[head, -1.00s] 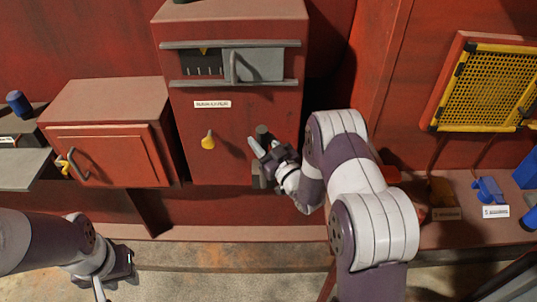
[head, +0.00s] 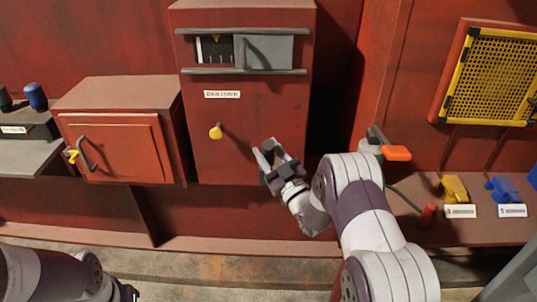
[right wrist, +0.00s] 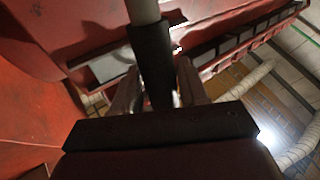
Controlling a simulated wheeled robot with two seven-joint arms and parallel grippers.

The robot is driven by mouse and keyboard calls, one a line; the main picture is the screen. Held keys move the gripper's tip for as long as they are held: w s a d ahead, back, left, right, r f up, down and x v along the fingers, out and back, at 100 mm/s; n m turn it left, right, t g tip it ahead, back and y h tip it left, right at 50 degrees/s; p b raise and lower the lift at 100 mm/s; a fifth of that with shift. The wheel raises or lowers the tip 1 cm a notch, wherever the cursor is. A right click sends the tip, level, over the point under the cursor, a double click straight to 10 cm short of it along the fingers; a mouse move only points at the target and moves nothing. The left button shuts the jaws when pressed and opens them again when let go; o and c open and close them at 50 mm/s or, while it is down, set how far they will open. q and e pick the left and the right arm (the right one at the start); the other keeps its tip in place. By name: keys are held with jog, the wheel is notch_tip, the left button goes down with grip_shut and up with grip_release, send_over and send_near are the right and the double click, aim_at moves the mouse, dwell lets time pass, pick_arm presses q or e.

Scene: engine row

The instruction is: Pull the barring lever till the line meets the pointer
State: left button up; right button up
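The barring lever shows in the right wrist view as a grey rod with a dark grip (right wrist: 152,62) between my two fingers. My right gripper (head: 273,153) is closed around this grip, in front of the red cabinet's lower right side. In the head view the lever is mostly hidden by the gripper. The window at the cabinet's top shows a dark scale with a yellow pointer (head: 215,38) at its upper edge. A pale upright line (head: 198,49) stands at the window's left end, left of the pointer and apart from it. My left gripper (head: 130,292) barely shows at the bottom edge.
A yellow knob (head: 216,132) sticks out of the cabinet left of my right gripper. A lower red box (head: 112,145) with a handle stands to the left. A shelf at the right holds blue and yellow parts, near an orange-ended handle (head: 397,153). A yellow grille (head: 493,75) hangs above.

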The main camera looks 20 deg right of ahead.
jog(key=shift+o, duration=0.6)
jog(key=b+v, duration=0.1)
jog(key=v, duration=1.1)
jog(key=shift+s+b, duration=0.3)
jog(key=shift+b, duration=0.05)
jog(key=shift+d+f, duration=0.15)
